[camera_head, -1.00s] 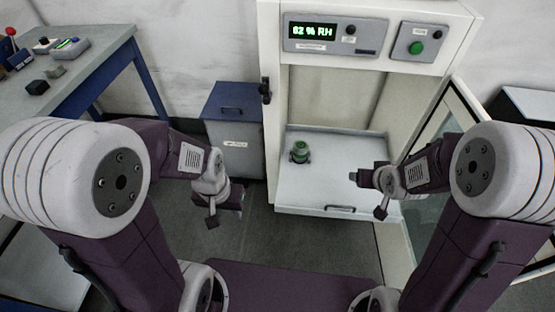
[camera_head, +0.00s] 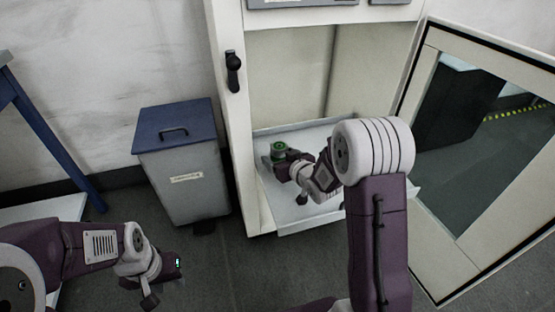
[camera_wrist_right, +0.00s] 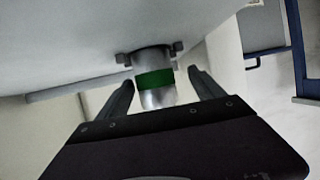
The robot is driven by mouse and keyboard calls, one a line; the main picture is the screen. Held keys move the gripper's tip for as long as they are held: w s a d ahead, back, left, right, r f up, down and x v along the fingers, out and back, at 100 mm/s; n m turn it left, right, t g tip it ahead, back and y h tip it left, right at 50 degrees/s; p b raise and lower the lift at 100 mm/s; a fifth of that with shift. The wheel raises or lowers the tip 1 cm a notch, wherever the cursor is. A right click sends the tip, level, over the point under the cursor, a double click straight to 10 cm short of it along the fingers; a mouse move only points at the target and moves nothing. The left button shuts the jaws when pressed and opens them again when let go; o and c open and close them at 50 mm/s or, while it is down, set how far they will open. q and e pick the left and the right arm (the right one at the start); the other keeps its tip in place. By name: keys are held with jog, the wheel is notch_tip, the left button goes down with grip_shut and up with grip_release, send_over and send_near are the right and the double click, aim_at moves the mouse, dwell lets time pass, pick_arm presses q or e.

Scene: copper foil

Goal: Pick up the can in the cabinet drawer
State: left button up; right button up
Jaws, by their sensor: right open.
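The can (camera_head: 279,149), grey with a green band, stands in the pulled-out white cabinet drawer (camera_head: 280,207), towards its left. It also shows in the right wrist view (camera_wrist_right: 154,79), where small clamp-like parts stick out on both sides of it. My right gripper (camera_wrist_right: 161,80) is open, with one finger on each side of the can and gaps visible beside it. In the head view the right gripper (camera_head: 285,163) is at the can, and it hides part of it. My left gripper (camera_head: 178,264) is low at the left, away from the drawer; its fingers are unclear.
The white cabinet's glazed door (camera_head: 430,150) stands open at the right. A grey bin with a blue lid (camera_head: 175,125) stands left of the cabinet. A blue-legged table (camera_head: 45,130) is at the far left. The floor before the bin is clear.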

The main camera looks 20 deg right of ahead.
jog(key=b+x, duration=0.2)
jog(key=x, duration=0.1)
jog(key=b+x, duration=0.1)
jog(key=shift+w+d+f, duration=0.25)
jog(key=shift+w+d, duration=0.05)
jog(key=shift+w, duration=0.3)
jog(key=shift+r, duration=0.1)
jog(key=c, duration=1.7)
